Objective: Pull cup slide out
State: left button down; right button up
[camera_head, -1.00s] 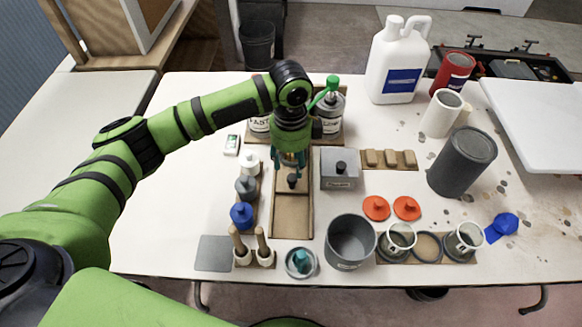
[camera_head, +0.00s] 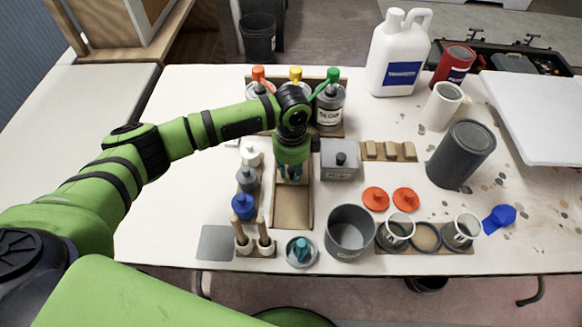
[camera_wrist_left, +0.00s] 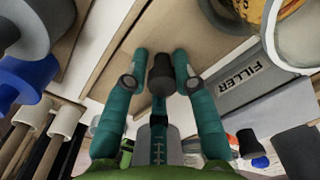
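The cup slide is a wooden panel in a narrow wooden tray (camera_head: 294,207) in the middle of the table. Its dark knob (camera_wrist_left: 160,75) stands between my left fingertips in the left wrist view, with almost no gap on either side. My left gripper (camera_head: 291,174) points down over the far half of the tray and looks shut on the knob. My right gripper is not in view.
Right of the hand is a grey filler box (camera_head: 340,158). To the left are bottles such as the blue-capped one (camera_head: 242,207). Cans (camera_head: 329,107) stand behind. A grey pot (camera_head: 350,231) and a small dish (camera_head: 301,251) sit near the front edge.

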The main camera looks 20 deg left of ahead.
pick_arm(q)
jog(key=shift+w+a, duration=0.1)
jog(key=shift+a, duration=0.05)
jog(key=shift+r+p, duration=0.1)
jog(key=shift+p, duration=0.2)
jog(key=s+d+p, duration=0.1)
jog(key=s+p, duration=0.2)
jog(key=s, duration=0.1)
jog(key=s+d+p, duration=0.1)
jog(key=s+p, duration=0.2)
jog(key=s+d+p, duration=0.1)
jog(key=s+p, duration=0.3)
jog(key=shift+s, duration=0.3)
jog(key=shift+s+d, duration=0.15)
jog(key=shift+s, duration=0.15)
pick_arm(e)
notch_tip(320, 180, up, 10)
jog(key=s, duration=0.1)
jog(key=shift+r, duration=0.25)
pick_arm(q)
jog(key=shift+w, duration=0.1)
